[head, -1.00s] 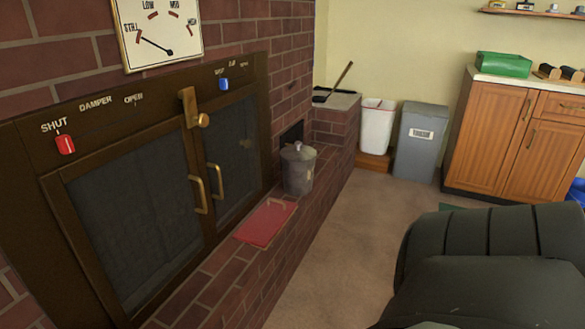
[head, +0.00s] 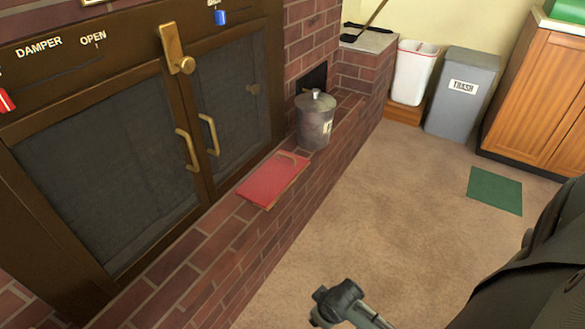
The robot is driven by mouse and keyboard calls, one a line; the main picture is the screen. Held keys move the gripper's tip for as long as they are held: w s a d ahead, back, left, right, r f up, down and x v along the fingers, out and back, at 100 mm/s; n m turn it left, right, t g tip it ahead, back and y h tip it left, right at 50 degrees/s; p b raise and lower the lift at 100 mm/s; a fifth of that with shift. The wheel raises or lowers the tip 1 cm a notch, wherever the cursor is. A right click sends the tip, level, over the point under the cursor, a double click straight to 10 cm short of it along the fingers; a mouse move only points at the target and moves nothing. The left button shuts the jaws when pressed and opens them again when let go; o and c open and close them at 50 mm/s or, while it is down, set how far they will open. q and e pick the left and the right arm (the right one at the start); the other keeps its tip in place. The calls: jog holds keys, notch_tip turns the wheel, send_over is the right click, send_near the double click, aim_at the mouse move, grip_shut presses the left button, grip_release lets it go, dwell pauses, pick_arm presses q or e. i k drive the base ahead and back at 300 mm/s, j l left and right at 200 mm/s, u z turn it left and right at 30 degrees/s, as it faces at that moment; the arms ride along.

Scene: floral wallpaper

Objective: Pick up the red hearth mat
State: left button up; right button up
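The red hearth mat (head: 270,184) lies flat on the brick hearth ledge, in front of the stove's right door and just left of a metal canister. A small tan, handle-like piece shows at its far end. A dark grey jointed piece (head: 338,302), apparently the end of my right arm, enters from the bottom edge. It is over the carpet, in front of the ledge and clear of the mat. Its fingers cannot be made out, so whether it is open or shut is unclear. My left gripper is out of view.
The lidded canister (head: 315,124) stands on the ledge. The stove doors (head: 108,170) are shut. A white bin (head: 413,75) and a grey trash bin (head: 462,100) stand at the back. A green mat (head: 495,190) lies on open carpet. A dark bulk fills the lower right.

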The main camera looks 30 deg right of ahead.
aim_at(265, 185)
jog(key=j+z, duration=0.2)
jog(key=z, duration=0.2)
jog(key=j+z, duration=0.25)
jog(key=z, duration=0.15)
jog(key=j+z, duration=0.25)
jog(key=z, duration=0.15)
